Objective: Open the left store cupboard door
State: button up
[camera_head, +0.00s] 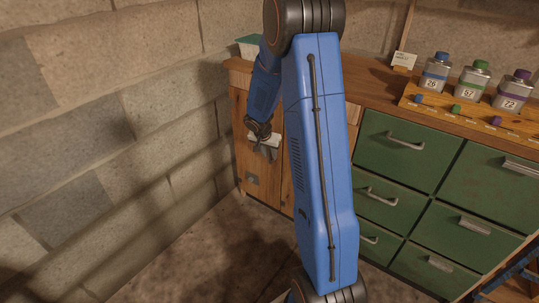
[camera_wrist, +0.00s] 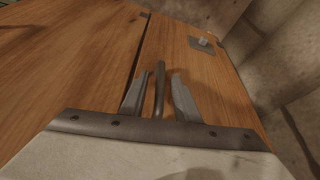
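The left store cupboard door (camera_head: 251,184) is a wooden panel at the left end of the bench, beside the block wall. It looks shut. In the wrist view the door (camera_wrist: 215,85) is the right-hand panel, with a dark seam to its left. A slim dark bar handle (camera_wrist: 159,88) stands near that seam. My gripper (camera_wrist: 160,92) is open, with one finger on each side of the handle and a visible gap at both. In the head view my gripper (camera_head: 268,152) is in front of the door, and my arm hides part of the cupboard.
A grey plate with a small stub (camera_wrist: 202,43) is on the same door. The block wall (camera_head: 110,130) runs close along the left. Green drawers (camera_head: 410,150) with metal handles are on the right. Numbered bottles (camera_head: 474,78) stand on the bench top. Floor is bare in front.

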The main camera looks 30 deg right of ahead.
jog(key=shift+f, duration=0.15)
grip_shut()
